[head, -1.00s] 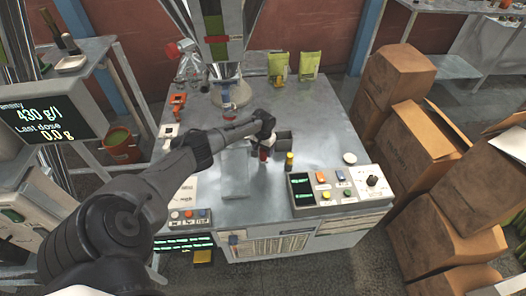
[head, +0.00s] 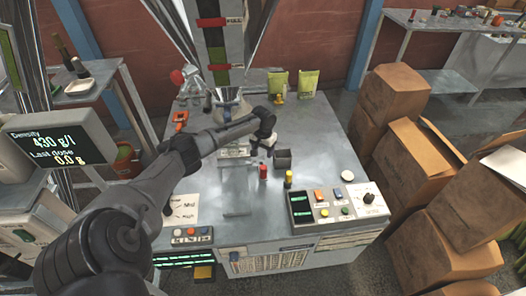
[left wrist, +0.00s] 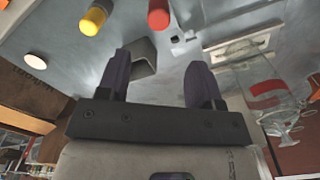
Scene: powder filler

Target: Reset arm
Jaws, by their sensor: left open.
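My left gripper (head: 262,147) hangs over the steel table, past the red-topped cylinder. In the left wrist view its two dark fingers (left wrist: 160,72) are apart with nothing held between them. The red cylinder (head: 263,172) stands upright on the table, apart from the fingers; it also shows in the left wrist view (left wrist: 158,14). A yellow cylinder (head: 288,179) stands to its right, also in the left wrist view (left wrist: 94,19). A small dark open box (head: 283,160) is just right of the gripper in the head view. My right gripper is not in view.
A control panel (head: 338,205) with buttons and a knob sits at the table's front right. A white round disc (head: 347,176) lies behind it. The filler's column and funnel (head: 229,105) stand at the back. Cardboard boxes (head: 437,163) are stacked right.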

